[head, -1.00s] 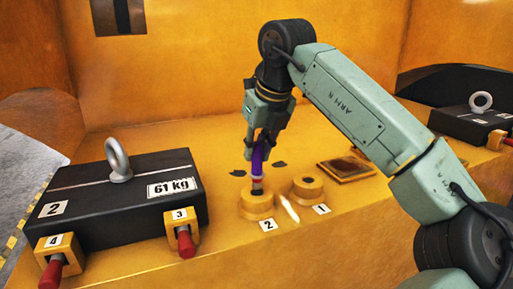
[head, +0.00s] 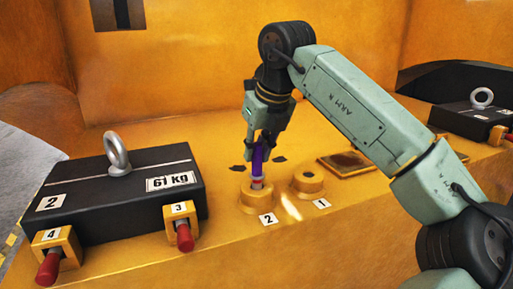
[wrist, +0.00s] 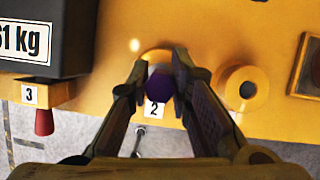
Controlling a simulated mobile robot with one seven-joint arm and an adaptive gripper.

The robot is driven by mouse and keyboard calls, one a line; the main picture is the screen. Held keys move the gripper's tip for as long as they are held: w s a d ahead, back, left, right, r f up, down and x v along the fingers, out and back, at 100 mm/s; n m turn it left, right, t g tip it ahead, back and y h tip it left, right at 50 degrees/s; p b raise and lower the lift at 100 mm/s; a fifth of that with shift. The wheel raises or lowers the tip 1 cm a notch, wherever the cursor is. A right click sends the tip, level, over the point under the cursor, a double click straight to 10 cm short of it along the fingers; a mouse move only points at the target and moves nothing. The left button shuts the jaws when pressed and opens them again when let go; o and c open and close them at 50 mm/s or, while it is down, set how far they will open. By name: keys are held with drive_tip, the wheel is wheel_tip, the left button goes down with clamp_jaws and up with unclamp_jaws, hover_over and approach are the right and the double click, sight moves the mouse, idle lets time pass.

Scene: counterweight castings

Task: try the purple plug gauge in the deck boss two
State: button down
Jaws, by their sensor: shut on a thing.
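The purple plug gauge (head: 257,168) stands upright over deck boss two (head: 254,203), a yellow ring with a "2" label in front. A pale band shows under its purple handle, close above the boss. Its dark lower end is hidden, apparently inside the bore. My gripper (head: 262,142) is shut on the purple handle from above. In the wrist view the round purple top (wrist: 160,86) sits between my fingertips (wrist: 160,80) and hides most of the boss.
Deck boss one (head: 308,181), empty, stands just right. At left is a black 61 kg casting (head: 120,196) with a lifting eye, and red-handled pins (head: 184,236) in yellow brackets. A square plate (head: 347,162) lies right of the bosses. The deck edge drops off in front.

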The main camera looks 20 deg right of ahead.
drive_tip(key=shift+f+b, duration=1)
drive_tip(key=shift+f, duration=0.45)
drive_tip(key=shift+r, duration=0.15)
idle(0.9)
drive_tip(key=shift+r+p, duration=2.65)
drive_tip(key=shift+r, duration=0.5)
drive_tip(key=shift+f, duration=0.1)
